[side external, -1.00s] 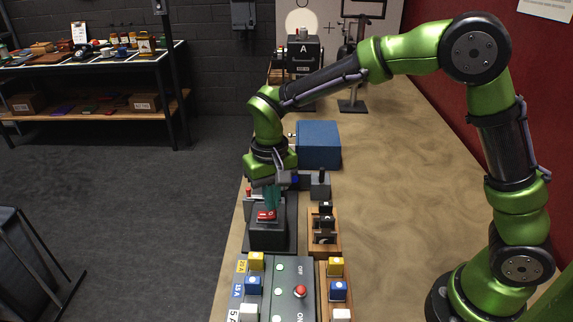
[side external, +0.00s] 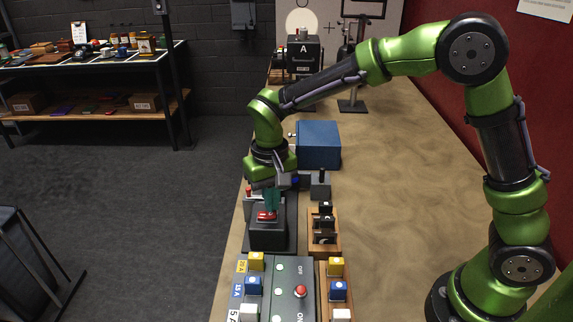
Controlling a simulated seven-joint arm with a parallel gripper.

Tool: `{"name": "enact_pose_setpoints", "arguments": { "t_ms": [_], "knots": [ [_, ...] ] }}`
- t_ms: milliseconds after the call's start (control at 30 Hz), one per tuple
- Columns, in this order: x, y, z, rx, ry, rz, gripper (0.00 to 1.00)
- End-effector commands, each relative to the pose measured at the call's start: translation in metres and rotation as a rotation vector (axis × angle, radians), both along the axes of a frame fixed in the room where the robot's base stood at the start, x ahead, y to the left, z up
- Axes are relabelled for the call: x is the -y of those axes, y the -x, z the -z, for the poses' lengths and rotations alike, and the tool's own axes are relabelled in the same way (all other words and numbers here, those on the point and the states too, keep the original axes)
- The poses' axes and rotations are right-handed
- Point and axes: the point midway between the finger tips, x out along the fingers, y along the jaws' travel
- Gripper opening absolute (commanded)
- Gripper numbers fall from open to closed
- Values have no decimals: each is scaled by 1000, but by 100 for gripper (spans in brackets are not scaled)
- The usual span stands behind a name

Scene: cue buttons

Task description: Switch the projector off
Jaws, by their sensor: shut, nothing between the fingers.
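My gripper (side external: 270,208) points down with its teal fingers shut and empty. The fingertips are at a red switch (side external: 265,216) on top of a black box (side external: 266,237). They look to be touching or just above the switch; I cannot tell which. The fingers partly cover the switch. A black machine marked A (side external: 304,55) stands at the far end of the bench, with a pale round disc (side external: 300,20) behind it. No label names the projector, so I cannot tell which device it is.
A grey panel (side external: 291,275) with a red knob and OFF and ON marks is in front, beside yellow, blue and white blocks. A wooden rack (side external: 323,241) stands right of the black box. A blue box (side external: 318,145) is behind. The bench's right side is clear.

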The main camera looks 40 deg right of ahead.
Motion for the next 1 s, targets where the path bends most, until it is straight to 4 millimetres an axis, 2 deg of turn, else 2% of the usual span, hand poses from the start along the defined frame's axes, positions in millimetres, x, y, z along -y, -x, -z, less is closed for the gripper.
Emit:
{"name": "enact_pose_setpoints", "arguments": {
  "t_ms": [1000],
  "knots": [
    [0, 0, 14, 0, 0, 0, 0]
  ]
}}
